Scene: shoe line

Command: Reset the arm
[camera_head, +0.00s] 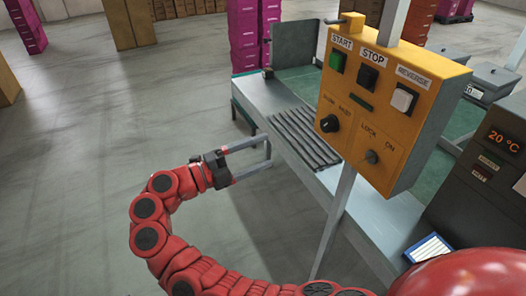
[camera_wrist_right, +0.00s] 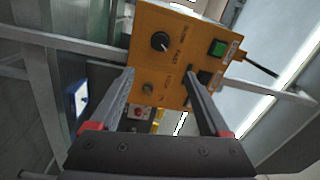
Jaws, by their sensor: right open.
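My right gripper (camera_head: 268,151) is open and empty, in the air left of the yellow control box (camera_head: 390,105) and apart from it in the head view. My red right arm curls up from the bottom edge to it. In the right wrist view, my right gripper (camera_wrist_right: 160,74) has its fingers spread, with the control box (camera_wrist_right: 178,52) beyond them. The box carries a green START button (camera_head: 338,60), a dark STOP button (camera_head: 368,77), a white REVERSE button (camera_head: 404,98), a black speed knob (camera_head: 329,123) and a lock switch (camera_head: 372,156). My left gripper is not in view.
The box stands on a grey post (camera_head: 335,220) before a conveyor with rollers (camera_head: 303,138). A dark machine (camera_head: 480,185) showing 20 °C stands at right. Magenta boxes (camera_head: 243,35) stack behind. The grey floor (camera_head: 100,120) at left is largely clear.

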